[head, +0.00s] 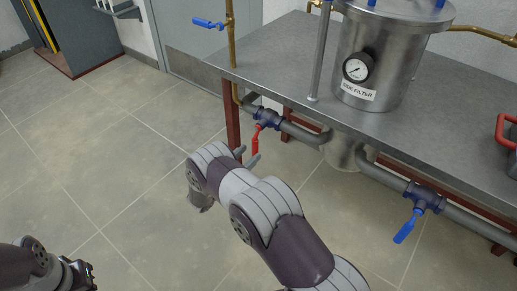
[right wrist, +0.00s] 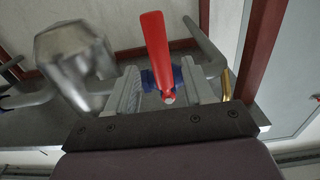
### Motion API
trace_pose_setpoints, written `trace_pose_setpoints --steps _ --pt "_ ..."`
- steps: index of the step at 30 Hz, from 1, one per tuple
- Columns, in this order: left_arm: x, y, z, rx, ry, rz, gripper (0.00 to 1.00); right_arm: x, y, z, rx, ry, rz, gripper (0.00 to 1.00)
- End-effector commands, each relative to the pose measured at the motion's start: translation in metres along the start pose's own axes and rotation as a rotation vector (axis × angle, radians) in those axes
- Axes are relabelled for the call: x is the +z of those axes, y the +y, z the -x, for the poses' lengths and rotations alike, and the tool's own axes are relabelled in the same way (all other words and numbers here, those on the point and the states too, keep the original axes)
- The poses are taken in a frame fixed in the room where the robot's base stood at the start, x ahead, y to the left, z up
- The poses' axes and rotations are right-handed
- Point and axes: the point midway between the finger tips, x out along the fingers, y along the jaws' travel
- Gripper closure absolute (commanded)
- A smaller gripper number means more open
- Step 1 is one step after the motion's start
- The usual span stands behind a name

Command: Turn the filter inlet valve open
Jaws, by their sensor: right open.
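A dark blue valve (head: 268,115) with a red lever handle (head: 255,139) sits on the grey pipe at the left front of the bench, left of the steel side filter (head: 385,60). The red handle hangs downward, slightly tilted. My right gripper (head: 246,157) is at the handle's lower part. In the right wrist view the red handle (right wrist: 157,45) stands between the two spread fingers (right wrist: 163,88), with gaps on both sides. The valve body shows behind it. My left gripper (head: 78,274) is at the bottom left edge, mostly cut off, and appears empty.
The metal bench (head: 275,70) overhangs the pipework, with a dark red leg (head: 232,122) close to the handle. A blue-handled valve (head: 408,225) hangs on the right pipe. The tiled floor at left is clear.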

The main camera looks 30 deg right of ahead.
Motion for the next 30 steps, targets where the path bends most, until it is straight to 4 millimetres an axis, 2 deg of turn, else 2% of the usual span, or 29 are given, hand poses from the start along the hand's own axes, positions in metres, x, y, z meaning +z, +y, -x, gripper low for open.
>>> trace_pose_setpoints --steps 3,7,12,18,19,22,24,30 --pt "0.002 0.000 -0.012 0.000 -0.001 0.000 1.00 0.004 0.001 -0.029 0.003 0.000 -0.002 0.48" --pt "0.002 0.000 -0.017 0.000 -0.001 0.000 1.00 0.003 0.000 -0.051 0.000 0.000 -0.002 0.48" --pt "0.002 0.000 -0.019 0.000 -0.001 0.000 1.00 0.001 -0.001 -0.062 -0.002 -0.001 0.000 0.48" --pt "0.002 0.000 -0.018 0.000 -0.001 0.000 1.00 0.000 -0.001 -0.062 -0.003 -0.001 0.000 0.48" --pt "0.002 0.000 -0.018 0.000 -0.001 0.000 1.00 0.000 -0.001 -0.062 -0.003 -0.001 0.000 0.51" --pt "0.002 0.000 -0.018 0.000 -0.001 0.000 1.00 0.000 -0.001 -0.062 -0.003 -0.001 0.000 0.84" --pt "0.002 0.000 -0.018 0.000 -0.001 0.000 1.00 0.000 -0.001 -0.062 -0.003 -0.001 0.000 1.00" --pt "0.002 0.000 -0.017 0.000 -0.001 0.000 1.00 0.000 0.000 -0.061 -0.003 -0.001 0.005 1.00"
